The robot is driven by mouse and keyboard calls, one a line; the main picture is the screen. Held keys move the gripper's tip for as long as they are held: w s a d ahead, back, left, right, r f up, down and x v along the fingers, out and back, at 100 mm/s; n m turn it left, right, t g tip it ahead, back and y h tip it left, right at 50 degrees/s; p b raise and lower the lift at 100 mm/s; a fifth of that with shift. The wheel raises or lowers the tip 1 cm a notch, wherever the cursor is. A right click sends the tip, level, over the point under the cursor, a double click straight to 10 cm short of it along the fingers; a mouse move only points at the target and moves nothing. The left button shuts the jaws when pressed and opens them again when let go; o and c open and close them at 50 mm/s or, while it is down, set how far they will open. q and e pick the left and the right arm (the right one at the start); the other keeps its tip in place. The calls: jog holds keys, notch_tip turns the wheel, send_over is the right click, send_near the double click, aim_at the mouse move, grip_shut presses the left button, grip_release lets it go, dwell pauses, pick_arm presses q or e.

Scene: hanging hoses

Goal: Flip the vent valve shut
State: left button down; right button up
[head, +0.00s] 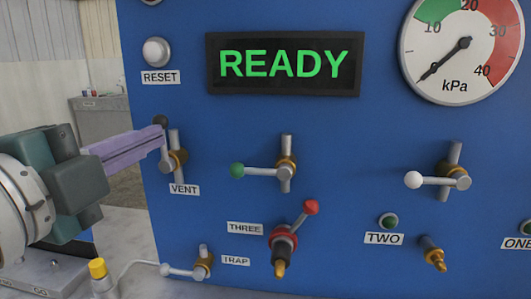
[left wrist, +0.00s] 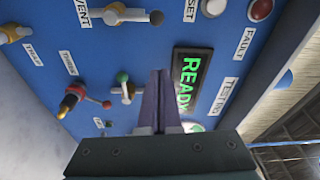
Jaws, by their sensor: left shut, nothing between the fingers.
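The vent valve (head: 172,160) is on the blue panel above the VENT label (head: 184,190). Its grey lever, tipped with a black knob (head: 160,120), points up and slightly left, close to the line of its upright pipe. In the left wrist view the vent valve (left wrist: 115,13) is at the top, with its black knob to the right. My left gripper (head: 162,137) is shut and empty, its purple fingers reaching from the left. Their tips overlap the lever just below the knob in the head view; I cannot tell whether they touch. My right gripper is out of view.
A green-knobbed valve (head: 262,172) stands right of the vent valve, and a white-knobbed one (head: 438,181) farther right. Below are a red-knobbed valve (head: 285,240) and the trap valve (head: 202,262). A READY display (head: 284,92) and a gauge (head: 462,85) are above.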

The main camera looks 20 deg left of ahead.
aim_at(167, 124)
pick_arm(q)
jog(key=shift+d, duration=0.1)
dwell(0.3)
jog(key=shift+w+a+f+p, duration=0.1)
jog(key=shift+w+a+p, duration=0.45)
jog(key=shift+w, duration=0.85)
jog(key=shift+w+a+f+p, duration=0.1)
jog(key=shift+w+a+p, duration=0.15)
jog(key=shift+w+a, duration=0.95)
jog(key=shift+w+a+f+p, duration=0.1)
jog(key=shift+w+a+p, duration=0.3)
jog(key=shift+w, duration=1.25)
